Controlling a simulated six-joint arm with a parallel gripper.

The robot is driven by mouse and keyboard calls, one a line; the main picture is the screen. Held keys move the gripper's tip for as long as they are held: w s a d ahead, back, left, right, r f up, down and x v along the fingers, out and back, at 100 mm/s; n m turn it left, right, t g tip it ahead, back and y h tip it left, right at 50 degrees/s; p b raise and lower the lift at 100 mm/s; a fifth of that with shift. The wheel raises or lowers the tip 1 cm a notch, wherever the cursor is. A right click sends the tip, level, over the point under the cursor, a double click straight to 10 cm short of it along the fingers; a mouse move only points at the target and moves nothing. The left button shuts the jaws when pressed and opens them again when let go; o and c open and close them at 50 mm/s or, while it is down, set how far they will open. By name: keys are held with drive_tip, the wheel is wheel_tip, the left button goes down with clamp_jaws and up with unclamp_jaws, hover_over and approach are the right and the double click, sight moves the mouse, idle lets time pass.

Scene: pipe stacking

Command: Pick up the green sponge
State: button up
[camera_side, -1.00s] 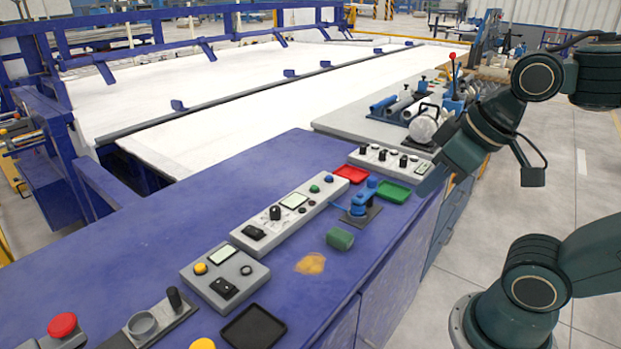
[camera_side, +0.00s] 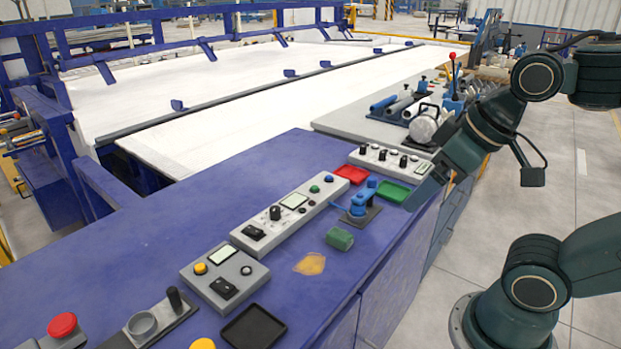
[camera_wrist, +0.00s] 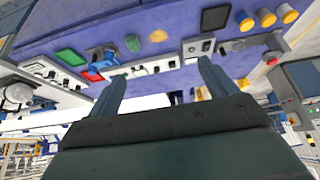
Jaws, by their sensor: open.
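The green sponge (camera_side: 340,238) is a small block lying on the blue bench top in the side view, between the blue lever device (camera_side: 362,203) and the orange patch (camera_side: 310,263). In the wrist view the sponge (camera_wrist: 133,43) is a small green shape above the gap between the fingers. My gripper (camera_side: 417,195) hangs to the right of the sponge and above it, apart from it, near the green tray. In the wrist view my gripper (camera_wrist: 161,72) has its two fingers spread with nothing held between them.
A red tray (camera_side: 351,174) and a green tray (camera_side: 393,192) sit behind the sponge. A long grey control panel (camera_side: 290,213) lies to its left. A black tray (camera_side: 253,328) is near the front. The bench top around the sponge is mostly clear.

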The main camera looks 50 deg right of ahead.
drive_tip(key=shift+w, duration=0.1)
drive_tip(key=m+g+y, duration=0.3)
drive_tip(key=m+g, duration=0.2)
drive_tip(key=m, duration=0.8)
hover_over(340, 234)
drive_tip(key=s+a, duration=0.2)
drive_tip(key=s, duration=0.1)
wheel_tip(340, 234, down, 9)
drive_tip(key=w+d+f+m+y, duration=0.1)
drive_tip(key=w+d+f+m, duration=0.2)
drive_tip(key=d+f+m, duration=0.2)
wheel_tip(340, 234, down, 4)
drive_tip(key=shift+d+f+g+y, duration=0.1)
drive_tip(key=shift+d+g+y, duration=0.2)
drive_tip(key=shift+d, duration=0.8)
drive_tip(key=shift+x, duration=4.3)
